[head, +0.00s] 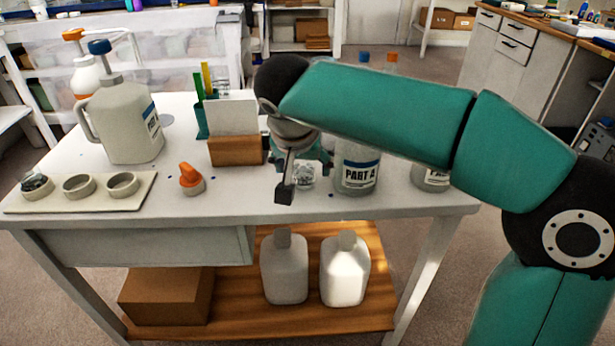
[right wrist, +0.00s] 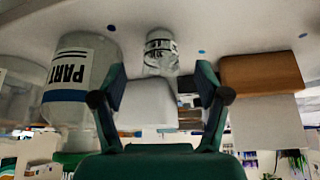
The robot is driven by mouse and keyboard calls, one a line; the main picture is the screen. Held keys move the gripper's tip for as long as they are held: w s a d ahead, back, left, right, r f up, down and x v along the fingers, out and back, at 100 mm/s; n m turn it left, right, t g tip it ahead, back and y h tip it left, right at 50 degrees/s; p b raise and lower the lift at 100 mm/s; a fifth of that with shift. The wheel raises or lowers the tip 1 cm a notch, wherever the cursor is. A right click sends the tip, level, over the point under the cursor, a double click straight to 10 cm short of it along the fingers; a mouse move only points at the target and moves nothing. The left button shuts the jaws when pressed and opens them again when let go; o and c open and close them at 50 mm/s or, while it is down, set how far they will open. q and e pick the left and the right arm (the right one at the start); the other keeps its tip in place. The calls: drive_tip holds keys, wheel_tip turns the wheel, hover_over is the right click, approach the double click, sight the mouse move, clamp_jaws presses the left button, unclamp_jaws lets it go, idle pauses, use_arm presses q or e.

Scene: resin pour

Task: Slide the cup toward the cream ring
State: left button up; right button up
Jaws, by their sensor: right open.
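A small clear cup (head: 303,178) with dark print stands on the white table, partly hidden by my right gripper (head: 300,172) in the head view. In the right wrist view, which looks upside down, the cup (right wrist: 160,52) shows ahead of the fingers, roughly in line with the gap. My right gripper (right wrist: 158,92) is open, with nothing held between its fingers. I cannot tell whether it touches the cup. Several pale rings sit on a cream tray (head: 140,203) at the table's left; which one is the cream ring I cannot tell. My left gripper is not in view.
A PART A bottle (head: 357,172) stands close right of the cup. A wooden block (head: 236,151) with a white card is to its left. An orange-topped item (head: 191,179) and a large jug (head: 125,125) stand further left. The front strip of the table is mostly clear.

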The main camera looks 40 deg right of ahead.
sight(304, 173)
drive_tip(key=shift+b+x, duration=0.35)
drive_tip(key=shift+x, duration=1.8)
drive_tip(key=c, duration=1.2)
